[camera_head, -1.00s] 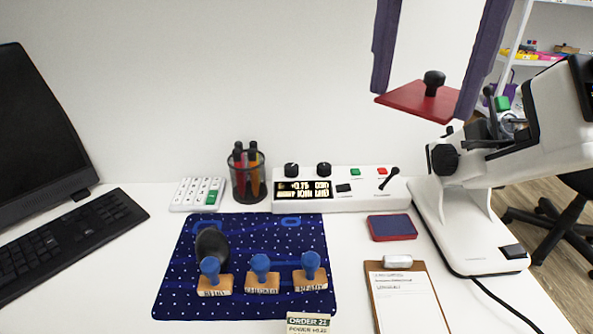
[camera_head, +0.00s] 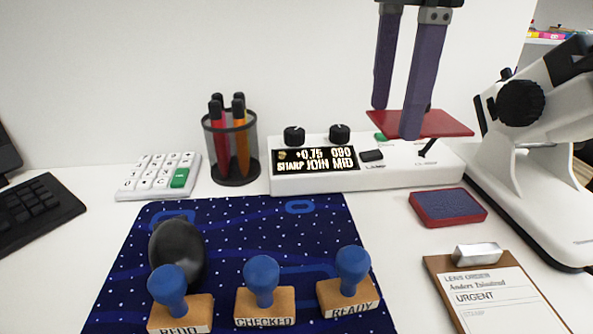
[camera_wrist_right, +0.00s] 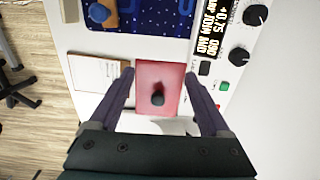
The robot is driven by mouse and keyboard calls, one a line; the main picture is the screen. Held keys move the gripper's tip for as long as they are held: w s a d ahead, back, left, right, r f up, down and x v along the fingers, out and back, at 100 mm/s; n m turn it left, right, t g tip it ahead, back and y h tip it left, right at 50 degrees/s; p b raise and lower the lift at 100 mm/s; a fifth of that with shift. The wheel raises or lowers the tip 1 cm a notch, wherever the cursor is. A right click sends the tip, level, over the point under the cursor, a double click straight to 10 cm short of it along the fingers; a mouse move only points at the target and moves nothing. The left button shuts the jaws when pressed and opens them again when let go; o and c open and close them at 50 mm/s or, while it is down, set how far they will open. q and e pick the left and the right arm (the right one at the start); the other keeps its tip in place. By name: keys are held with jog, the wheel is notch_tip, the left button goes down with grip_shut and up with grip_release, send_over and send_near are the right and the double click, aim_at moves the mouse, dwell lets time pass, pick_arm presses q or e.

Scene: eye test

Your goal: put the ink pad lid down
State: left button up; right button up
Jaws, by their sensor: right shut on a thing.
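The ink pad lid (camera_head: 447,123) is a flat red plate with a black knob. My right gripper (camera_head: 396,121) is shut on it, with its two purple fingers at opposite edges. The lid is in the air, overlapping the control box's right part in the head view. In the right wrist view the lid (camera_wrist_right: 169,76) lies between the fingertips, its knob facing the camera. The ink pad (camera_head: 448,207), blue with a red rim, lies uncovered on the table, below the lid in the head view. I cannot see it in the wrist view. My left gripper is out of view.
The control box (camera_head: 380,178) stands behind the pad, the white microscope (camera_head: 520,190) to its right, a clipboard (camera_head: 438,268) in front. Left are a dark blue mat (camera_head: 225,234) with several stamps, a pen cup (camera_head: 233,165) and a keypad (camera_head: 158,175). Bare table surrounds the pad.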

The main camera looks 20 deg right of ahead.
notch_tip(320, 180, down, 8)
jog(key=b, duration=0.4)
jog(key=shift+r+b, duration=0.2)
jog(key=shift+b, duration=0.2)
notch_tip(320, 180, down, 4)
jog(key=b, duration=0.3)
jog(key=shift+b, duration=0.35)
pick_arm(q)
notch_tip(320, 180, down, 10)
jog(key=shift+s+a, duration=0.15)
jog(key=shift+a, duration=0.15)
pick_arm(e)
jog(key=shift+r, duration=0.1)
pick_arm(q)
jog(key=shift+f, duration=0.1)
pick_arm(e)
jog(key=shift+w, duration=0.1)
jog(key=shift+f, duration=0.5)
jog(key=o, duration=1.2)
jog(key=shift+c, duration=0.2)
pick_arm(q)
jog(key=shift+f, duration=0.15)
